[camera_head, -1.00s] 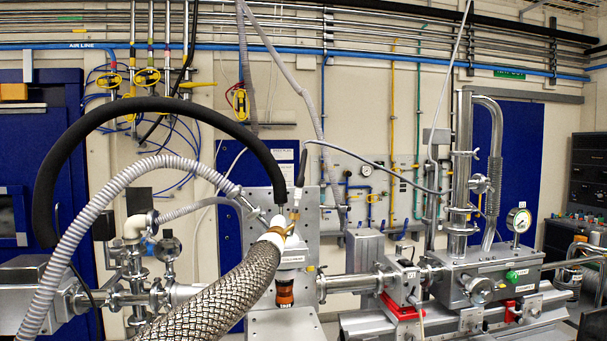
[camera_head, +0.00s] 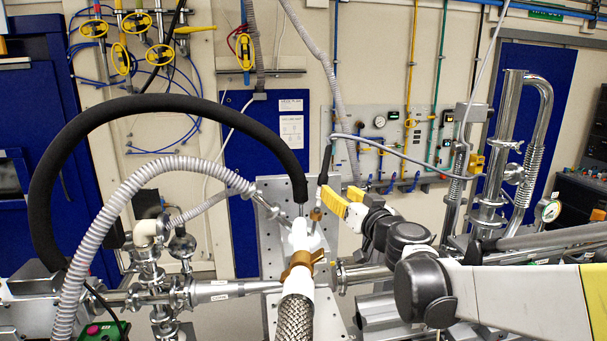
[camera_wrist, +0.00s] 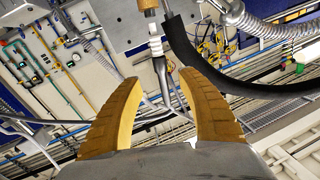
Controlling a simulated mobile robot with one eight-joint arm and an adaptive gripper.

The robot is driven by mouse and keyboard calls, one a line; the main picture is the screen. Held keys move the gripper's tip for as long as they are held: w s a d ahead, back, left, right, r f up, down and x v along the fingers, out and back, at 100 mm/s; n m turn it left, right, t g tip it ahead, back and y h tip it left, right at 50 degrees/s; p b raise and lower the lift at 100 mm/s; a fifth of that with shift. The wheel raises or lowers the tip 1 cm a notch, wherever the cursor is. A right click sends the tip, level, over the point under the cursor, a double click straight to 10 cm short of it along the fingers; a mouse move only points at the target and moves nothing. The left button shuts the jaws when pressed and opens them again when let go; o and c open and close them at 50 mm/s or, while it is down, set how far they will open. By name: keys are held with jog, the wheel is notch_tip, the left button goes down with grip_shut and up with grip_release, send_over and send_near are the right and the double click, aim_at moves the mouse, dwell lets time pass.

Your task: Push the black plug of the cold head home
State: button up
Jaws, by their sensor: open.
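The black plug (camera_head: 326,165) stands upright above the cold head, with a grey cable leaving its top to the right. Below it is a brass fitting (camera_head: 316,213) beside the white cold head part (camera_head: 304,237). My gripper (camera_head: 338,197) has yellow fingers and is just below and right of the plug in the head view. In the wrist view my gripper (camera_wrist: 159,76) is open. The dark plug and cable (camera_wrist: 160,72) appear between its fingertips, below a pale threaded piece (camera_wrist: 155,45). I cannot tell whether the fingers touch the plug, or how far it is seated.
A thick black hose (camera_head: 150,103) arches down just left of the plug; it also passes close to one finger in the wrist view (camera_wrist: 205,72). A grey corrugated hose (camera_head: 130,195) and a braided hose (camera_head: 295,320) crowd the cold head. Steel vacuum pipes (camera_head: 505,150) stand to the right.

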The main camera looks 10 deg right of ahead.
aim_at(325, 183)
jog(key=w, duration=0.3)
jog(key=w+a, duration=0.1)
jog(key=w, duration=0.2)
jog(key=w+a+p, duration=0.1)
jog(key=w, duration=0.2)
jog(key=shift+w+f, duration=0.15)
jog(key=shift+w, duration=0.1)
jog(key=shift+s, duration=0.1)
jog(key=shift+c, duration=1.4)
jog(key=c, duration=0.7)
